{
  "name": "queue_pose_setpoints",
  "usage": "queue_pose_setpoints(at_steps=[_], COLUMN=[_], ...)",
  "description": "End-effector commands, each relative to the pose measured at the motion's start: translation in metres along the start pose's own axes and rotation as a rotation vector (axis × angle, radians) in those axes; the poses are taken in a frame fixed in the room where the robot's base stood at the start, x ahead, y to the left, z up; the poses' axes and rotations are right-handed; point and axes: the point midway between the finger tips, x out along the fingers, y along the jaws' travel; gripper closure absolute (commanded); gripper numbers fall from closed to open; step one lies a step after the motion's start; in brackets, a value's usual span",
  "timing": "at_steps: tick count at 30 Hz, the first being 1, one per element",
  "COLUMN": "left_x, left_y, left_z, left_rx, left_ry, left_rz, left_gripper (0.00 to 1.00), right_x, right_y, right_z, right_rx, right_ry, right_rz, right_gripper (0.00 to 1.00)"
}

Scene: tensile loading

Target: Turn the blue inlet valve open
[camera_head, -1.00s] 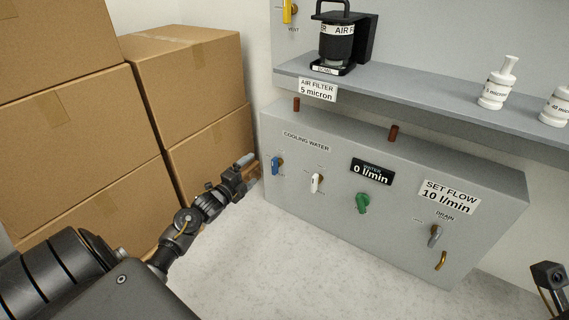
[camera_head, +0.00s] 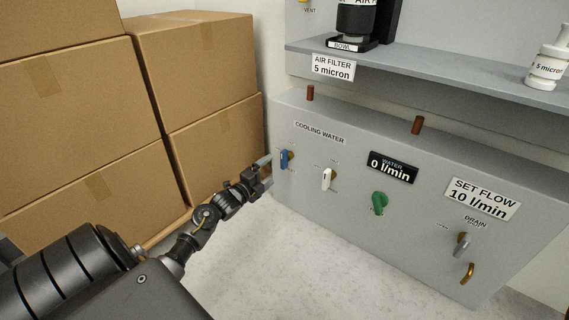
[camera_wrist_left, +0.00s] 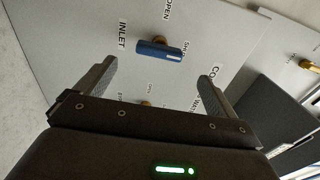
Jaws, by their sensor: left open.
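The blue inlet valve (camera_head: 285,159) is a small blue lever on a brass stem at the left end of the grey cooling water panel (camera_head: 330,220). My left gripper (camera_head: 266,170) is open and empty, just left of the lever in the head view. In the left wrist view its two fingers (camera_wrist_left: 157,82) are spread apart, with the lever beyond their tips. My right gripper is outside both current views.
A white lever (camera_head: 326,179), a green knob (camera_head: 380,203) and a grey drain lever (camera_head: 463,245) sit further right on the panel. Cardboard boxes (camera_head: 210,90) stand left of my left arm. A shelf (camera_head: 440,72) juts out above the panel.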

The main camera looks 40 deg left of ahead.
Motion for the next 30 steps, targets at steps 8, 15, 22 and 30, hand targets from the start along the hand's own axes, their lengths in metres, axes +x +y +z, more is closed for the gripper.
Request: queue_pose_setpoints(at_steps=[8,15,22,30], left_x=[0.052,0.085,0.096,0.096], left_y=[0.005,0.004,0.001,0.001], left_z=[0.001,0.001,0.0,0.0], left_rx=[-0.001,0.0,0.0,0.0], left_ry=[-0.002,-0.001,0.0,0.0], left_rz=[-0.004,-0.001,0.001,0.001], left_gripper=[0.05,0.05,0.05,0.13], right_x=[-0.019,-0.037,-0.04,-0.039], right_y=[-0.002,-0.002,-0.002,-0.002], right_z=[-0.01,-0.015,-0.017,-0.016], right_rx=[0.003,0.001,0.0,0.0], right_ry=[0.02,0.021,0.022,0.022], right_rz=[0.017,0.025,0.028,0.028], right_gripper=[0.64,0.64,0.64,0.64])
